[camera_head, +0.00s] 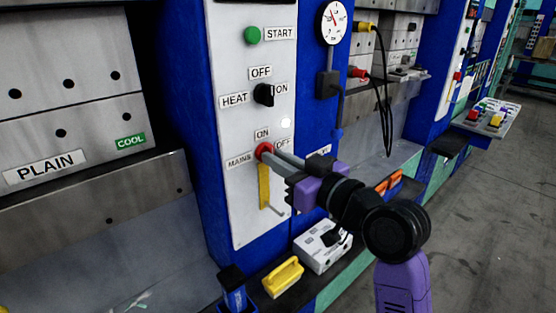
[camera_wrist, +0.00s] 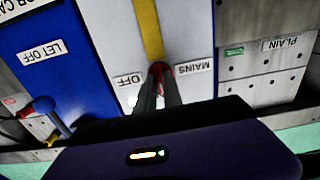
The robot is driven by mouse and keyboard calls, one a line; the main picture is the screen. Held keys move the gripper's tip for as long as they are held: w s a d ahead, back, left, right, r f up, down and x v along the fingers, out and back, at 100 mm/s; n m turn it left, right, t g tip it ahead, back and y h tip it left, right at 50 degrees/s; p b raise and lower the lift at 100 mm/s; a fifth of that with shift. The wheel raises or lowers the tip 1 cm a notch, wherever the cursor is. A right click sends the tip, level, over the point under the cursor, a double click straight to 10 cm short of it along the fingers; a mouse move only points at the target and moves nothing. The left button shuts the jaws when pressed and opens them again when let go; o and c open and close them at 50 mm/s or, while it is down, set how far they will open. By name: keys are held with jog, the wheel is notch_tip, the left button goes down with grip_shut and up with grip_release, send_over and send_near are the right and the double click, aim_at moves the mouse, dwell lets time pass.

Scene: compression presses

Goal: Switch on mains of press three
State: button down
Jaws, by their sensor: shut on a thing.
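The mains switch is a red knob (camera_head: 264,149) on the white panel (camera_head: 238,185) of the near blue press column, between the labels MAINS, ON and OFF. A yellow bar (camera_head: 264,187) hangs straight down below the knob. My gripper (camera_head: 271,157) reaches in from the right with its fingers closed on the red knob, partly hiding it and the OFF label. In the wrist view, which is upside down, the red knob (camera_wrist: 160,68) sits between my fingertips (camera_wrist: 159,82), and the yellow bar (camera_wrist: 150,30) runs away from it.
Above are a black heat knob (camera_head: 264,95), a green START button (camera_head: 252,35) and a gauge (camera_head: 334,22). Below my gripper, a yellow-handled block (camera_head: 283,277) and a white box (camera_head: 322,246) lie on the ledge. Floor (camera_head: 480,220) is open at right.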

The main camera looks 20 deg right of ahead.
jog(key=c, duration=1.5)
grip_release()
jog(key=shift+s, duration=0.1)
jog(key=b+v, duration=0.1)
jog(key=v, duration=0.6)
jog(key=shift+s+d, duration=0.1)
jog(key=shift+s, duration=0.2)
